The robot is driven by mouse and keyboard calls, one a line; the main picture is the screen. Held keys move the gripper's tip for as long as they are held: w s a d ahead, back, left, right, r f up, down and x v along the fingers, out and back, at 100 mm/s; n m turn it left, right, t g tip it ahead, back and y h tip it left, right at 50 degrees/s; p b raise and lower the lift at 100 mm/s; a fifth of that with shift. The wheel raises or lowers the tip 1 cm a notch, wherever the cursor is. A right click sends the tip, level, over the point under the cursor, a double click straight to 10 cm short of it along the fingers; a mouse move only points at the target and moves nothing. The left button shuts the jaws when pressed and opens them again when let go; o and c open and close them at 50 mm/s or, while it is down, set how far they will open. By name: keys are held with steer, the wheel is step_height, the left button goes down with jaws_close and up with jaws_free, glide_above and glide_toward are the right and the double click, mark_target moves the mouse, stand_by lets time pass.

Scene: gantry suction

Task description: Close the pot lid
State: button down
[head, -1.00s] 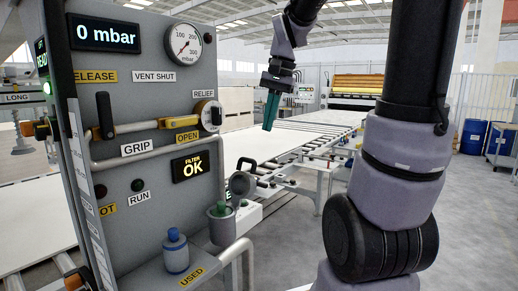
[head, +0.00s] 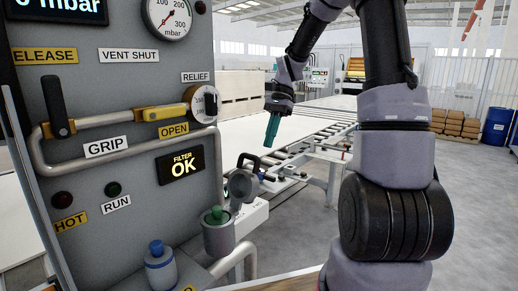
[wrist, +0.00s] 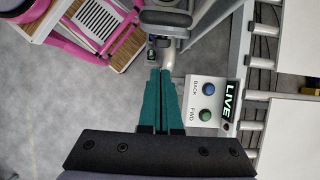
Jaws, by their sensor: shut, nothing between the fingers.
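The pot (head: 218,238) is a grey cylinder at the lower right of the panel in the head view, with a green-topped piece standing in its mouth. Its round grey lid (head: 242,186) stands open, tilted up behind the pot's right side, with a dark handle at its top. My gripper (head: 268,145) has teal fingers, shut and empty, pointing down. In the head view it appears above and slightly right of the lid, apart from it. In the wrist view the shut fingers (wrist: 160,72) point toward a grey part at the top edge; I cannot tell whether that is the lid.
The panel (head: 120,210) with its yellow lever (head: 145,115) and pipes fills the left. A blue-capped bottle (head: 160,265) stands left of the pot. A roller conveyor (head: 310,145) runs behind my gripper. A BACK/FWD button box (wrist: 205,102) is right of the fingers.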

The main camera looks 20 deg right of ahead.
steer(key=s+a, duration=0.1)
steer(key=s+a+f, duration=0.1)
steer(key=a, duration=0.1)
steer(key=s+a, duration=0.1)
steer(key=shift+a+f, duration=0.15)
steer(key=shift+f, duration=0.25)
steer(key=shift+s, duration=0.1)
steer(key=s+a+r+t+h, duration=0.1)
steer(key=s+a+r+h, duration=0.1)
steer(key=s+a, duration=0.4)
steer(key=shift+s+a+r+t, duration=0.2)
steer(key=shift+a+r+t, duration=0.35)
steer(key=shift+a, duration=0.95)
steer(key=shift+r, duration=0.15)
